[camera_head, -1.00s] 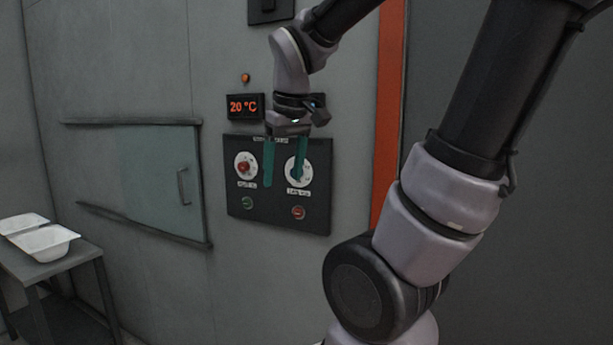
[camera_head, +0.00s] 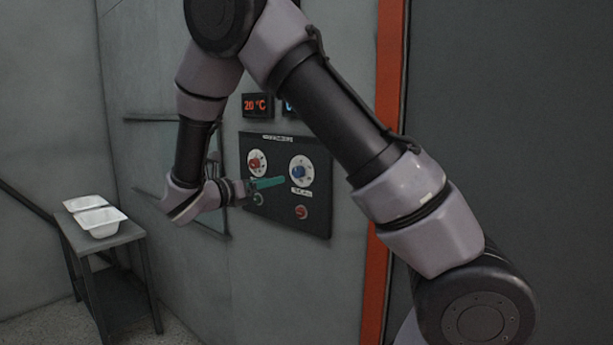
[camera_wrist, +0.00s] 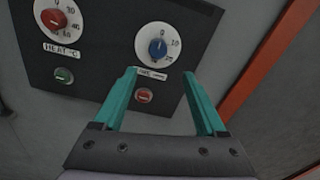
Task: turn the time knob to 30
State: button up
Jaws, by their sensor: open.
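The time knob is a blue knob (camera_head: 298,172) on a white dial at the right of the black control panel (camera_head: 275,217). In the wrist view the blue knob (camera_wrist: 158,48) lies ahead of the fingertips, with its pointer near the 0 at the top; the dial also reads 10 at its right. My gripper (camera_head: 282,182) has teal fingers and is beside the panel, below and left of the blue knob. In the wrist view my gripper (camera_wrist: 160,75) is open and empty, its fingers apart from the knob.
A red heat knob (camera_head: 255,163) sits left of the blue one. A green button (camera_wrist: 64,75) and a red button (camera_wrist: 144,96) are below them. A 20 °C display (camera_head: 257,105) is above. A table (camera_head: 112,238) with white trays (camera_head: 101,221) stands at left.

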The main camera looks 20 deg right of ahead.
aim_at(296, 173)
jog(key=x, duration=1)
jog(key=shift+w+d, duration=0.1)
jog(key=shift+w, duration=0.3)
grip_shut()
